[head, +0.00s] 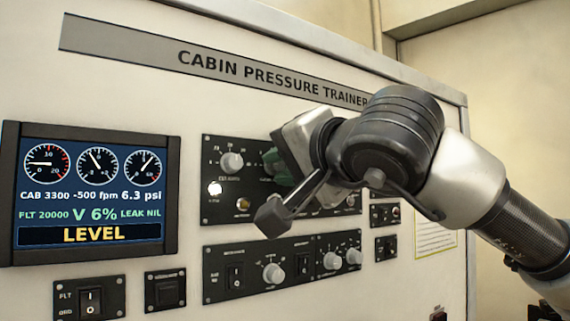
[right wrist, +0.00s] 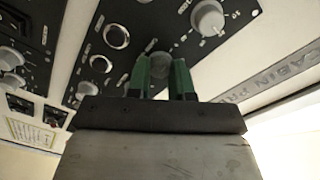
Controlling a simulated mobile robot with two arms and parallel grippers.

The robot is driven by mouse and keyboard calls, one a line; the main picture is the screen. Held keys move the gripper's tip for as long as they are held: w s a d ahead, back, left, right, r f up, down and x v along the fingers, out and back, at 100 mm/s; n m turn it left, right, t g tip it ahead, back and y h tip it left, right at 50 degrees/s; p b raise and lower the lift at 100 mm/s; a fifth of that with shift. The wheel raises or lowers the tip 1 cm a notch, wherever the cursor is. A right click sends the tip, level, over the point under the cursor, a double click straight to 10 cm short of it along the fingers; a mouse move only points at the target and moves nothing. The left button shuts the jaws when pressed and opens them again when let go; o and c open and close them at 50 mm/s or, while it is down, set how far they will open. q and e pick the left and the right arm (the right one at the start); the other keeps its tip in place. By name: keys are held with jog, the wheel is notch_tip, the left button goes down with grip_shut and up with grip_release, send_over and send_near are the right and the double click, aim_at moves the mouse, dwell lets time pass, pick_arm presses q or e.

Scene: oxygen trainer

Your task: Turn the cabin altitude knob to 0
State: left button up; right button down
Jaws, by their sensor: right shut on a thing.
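My right gripper (head: 272,163) reaches in from the right to the upper black panel (head: 211,143) of the cabin pressure trainer. In the right wrist view, its green fingertips (right wrist: 160,78) stand either side of a grey round knob (right wrist: 160,60) and are shut on it. This knob's label and pointer are hidden, so I cannot read its name or setting. A grey knob with a white scale (head: 232,160) is left of the gripper; it also shows in the right wrist view (right wrist: 208,18). My left gripper is not in view.
The screen (head: 92,188) reads CAB 3300, -500 fpm, 6.3 psi, FLT 20000, V 6%, LEAK NIL and LEVEL. A lower panel (head: 255,280) carries switches and several knobs just below my gripper. Small switch plates (head: 386,247) are on the right.

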jog(key=shift+a+f, duration=0.1)
jog(key=shift+f, duration=0.15)
jog(key=c, duration=1.3)
grip_release()
jog(key=o, duration=0.3)
jog(key=shift+r, duration=0.15)
jog(key=shift+s+d+b, duration=0.35)
jog(key=shift+s, duration=0.1)
jog(key=b+v, duration=0.3)
jog(key=v, duration=0.6)
jog(key=shift+s+d+b, duration=0.2)
jog(key=shift+s+b, duration=0.1)
jog(key=shift+s, duration=0.05)
